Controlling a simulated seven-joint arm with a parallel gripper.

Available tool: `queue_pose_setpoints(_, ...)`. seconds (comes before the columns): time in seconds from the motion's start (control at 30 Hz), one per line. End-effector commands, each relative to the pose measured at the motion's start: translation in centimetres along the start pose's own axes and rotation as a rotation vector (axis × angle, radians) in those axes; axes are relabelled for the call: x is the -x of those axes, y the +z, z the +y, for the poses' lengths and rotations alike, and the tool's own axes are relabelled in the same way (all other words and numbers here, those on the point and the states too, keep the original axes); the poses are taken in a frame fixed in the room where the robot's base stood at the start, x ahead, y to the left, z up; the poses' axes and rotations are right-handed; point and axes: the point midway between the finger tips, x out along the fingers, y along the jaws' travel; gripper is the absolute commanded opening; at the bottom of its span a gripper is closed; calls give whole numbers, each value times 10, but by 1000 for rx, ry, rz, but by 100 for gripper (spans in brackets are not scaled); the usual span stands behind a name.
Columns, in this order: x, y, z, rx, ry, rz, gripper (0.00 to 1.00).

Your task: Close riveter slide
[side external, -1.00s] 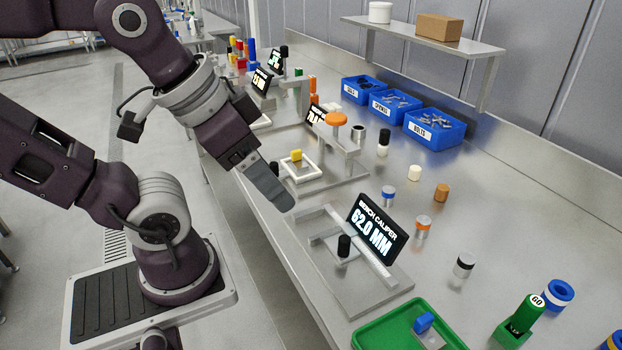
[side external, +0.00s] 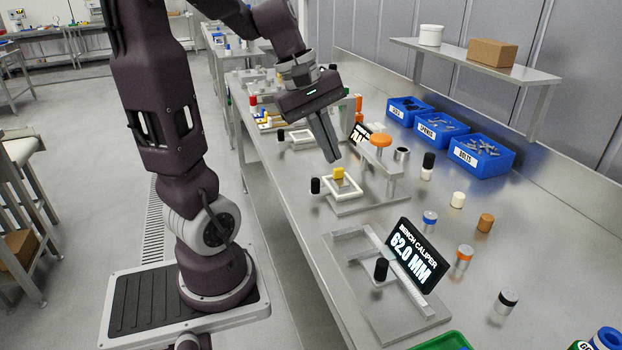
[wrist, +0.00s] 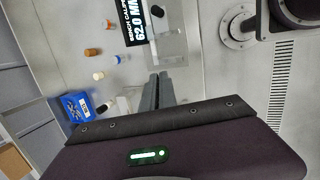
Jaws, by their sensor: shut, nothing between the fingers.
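The riveter seems to be the bench device in the side view with an orange knob (side external: 381,140) on a grey arm above a metal base plate (side external: 372,205). A white square frame (side external: 343,194) sits on the near part of the base, with a yellow block (side external: 338,173) at its back edge. A black knob (side external: 315,186) stands at the frame's left, toward the bench's front edge. My gripper (side external: 333,160) is shut and empty, pointing down just above and behind the yellow block; contact cannot be told. Its closed fingers (wrist: 158,82) show in the wrist view.
The bench caliper, with its display (side external: 412,255) reading 62.0 MM, stands nearer the camera. Blue bins (side external: 481,158) line the back. Small capped cylinders (side external: 464,257) stand to the right. Another white-framed station lies behind my gripper.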

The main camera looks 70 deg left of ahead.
Motion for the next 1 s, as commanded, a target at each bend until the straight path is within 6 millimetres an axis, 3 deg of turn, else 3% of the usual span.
queue_pose_setpoints(0.03, -6, -50, -6, 304, 1, -5, 0)
queue_pose_setpoints(0.1, -11, -114, -24, 692, 24, 0, 0)
queue_pose_setpoints(0.2, -15, -175, -60, 1076, 52, 20, 0)
queue_pose_setpoints(0.3, -17, -203, -82, 1257, 70, 33, 0)
queue_pose_setpoints(0.47, -32, -208, -86, 1294, 73, 33, 0)
queue_pose_setpoints(0.87, -119, -212, -83, 1288, 67, 33, 0)
queue_pose_setpoints(1.0, -126, -207, -60, 1280, 72, 35, 0)
